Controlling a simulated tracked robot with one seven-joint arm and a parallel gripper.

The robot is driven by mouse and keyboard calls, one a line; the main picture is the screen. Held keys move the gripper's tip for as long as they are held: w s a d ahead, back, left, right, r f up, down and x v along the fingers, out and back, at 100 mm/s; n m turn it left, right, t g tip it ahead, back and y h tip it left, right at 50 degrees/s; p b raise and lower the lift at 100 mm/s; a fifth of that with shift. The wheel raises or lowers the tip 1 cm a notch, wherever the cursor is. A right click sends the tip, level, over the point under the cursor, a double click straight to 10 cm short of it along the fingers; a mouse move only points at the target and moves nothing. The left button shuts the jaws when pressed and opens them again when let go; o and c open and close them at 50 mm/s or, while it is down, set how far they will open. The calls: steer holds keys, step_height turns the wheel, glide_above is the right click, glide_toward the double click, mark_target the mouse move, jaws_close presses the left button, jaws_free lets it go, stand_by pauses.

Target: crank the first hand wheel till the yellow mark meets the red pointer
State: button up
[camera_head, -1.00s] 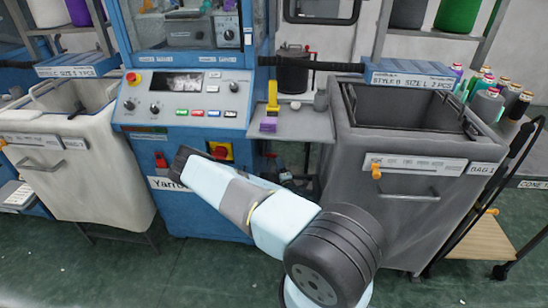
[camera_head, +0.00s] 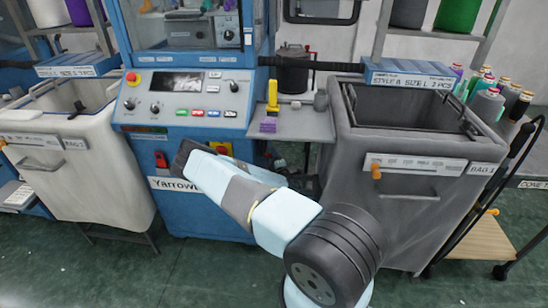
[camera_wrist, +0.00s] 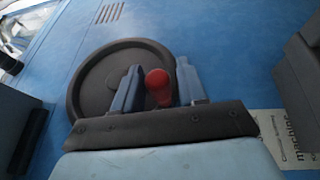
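The hand wheel (camera_wrist: 98,78) is a dark round disc on the blue machine front in the wrist view. A red knob (camera_wrist: 158,88) stands on its right side. My gripper (camera_wrist: 160,84) has its two fingers apart, one on each side of the knob. Narrow gaps seem to show between knob and fingers; I cannot tell any contact. In the head view my gripper (camera_head: 184,154) is at the machine's lower front and the wheel cannot be made out. I see no yellow mark or red pointer on the wheel.
The blue machine (camera_head: 200,205) has a control panel (camera_head: 185,95) above my gripper. A white bin (camera_head: 110,170) stands left and a grey bin (camera_head: 400,220) right. A small shelf (camera_head: 305,125) juts out above my arm. The green floor in front is open.

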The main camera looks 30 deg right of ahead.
jaws_close()
steer(key=shift+a, duration=0.3)
stand_by(0.9)
